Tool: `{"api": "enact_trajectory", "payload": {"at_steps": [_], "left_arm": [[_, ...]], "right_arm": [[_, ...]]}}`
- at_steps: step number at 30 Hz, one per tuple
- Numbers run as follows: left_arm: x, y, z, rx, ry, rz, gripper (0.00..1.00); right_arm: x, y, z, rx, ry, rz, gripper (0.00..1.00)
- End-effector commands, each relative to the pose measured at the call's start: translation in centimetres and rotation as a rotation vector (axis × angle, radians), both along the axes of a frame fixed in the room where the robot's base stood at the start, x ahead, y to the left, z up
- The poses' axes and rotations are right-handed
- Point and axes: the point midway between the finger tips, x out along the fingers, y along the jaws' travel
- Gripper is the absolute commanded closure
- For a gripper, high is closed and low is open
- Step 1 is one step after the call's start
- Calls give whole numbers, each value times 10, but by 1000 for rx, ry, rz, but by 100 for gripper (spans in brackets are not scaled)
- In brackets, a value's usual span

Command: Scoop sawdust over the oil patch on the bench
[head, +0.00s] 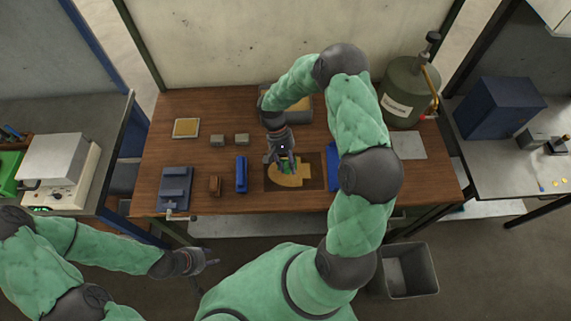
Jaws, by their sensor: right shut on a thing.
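On the bench (205,150), a dark rectangular area (315,184) lies front centre, between two blue bars. A tan layer that looks like sawdust (290,179) covers part of it. I cannot make out the oil itself. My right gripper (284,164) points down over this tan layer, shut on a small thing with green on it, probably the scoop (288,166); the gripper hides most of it. A tray of tan material (296,106) stands behind, partly covered by my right arm. My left gripper (212,260) is in front of the bench, away from everything; its fingers are too small to read.
Blue bars (241,174) (333,168) flank the dark area. A framed tan square (186,128), small blocks (217,141) and a blue-grey device (174,188) stand left. A green canister (406,95) stands back right, beside a grey plate (408,145). A bin (410,270) is on the floor.

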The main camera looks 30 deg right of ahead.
Motion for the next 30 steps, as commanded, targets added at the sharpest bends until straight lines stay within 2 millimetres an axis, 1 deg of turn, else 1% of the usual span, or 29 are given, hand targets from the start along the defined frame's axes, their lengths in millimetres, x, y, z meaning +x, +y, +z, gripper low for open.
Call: {"api": "enact_trajectory", "payload": {"at_steps": [8,21,30], "left_arm": [[0,0,0,0,0,0,60],[0,0,-1,0,0,0,60],[0,0,-1,0,0,0,60]], "right_arm": [[-3,-6,0,0,0,0,100],[-13,-22,0,0,0,-1,100],[-16,-26,0,0,0,0,100]]}}
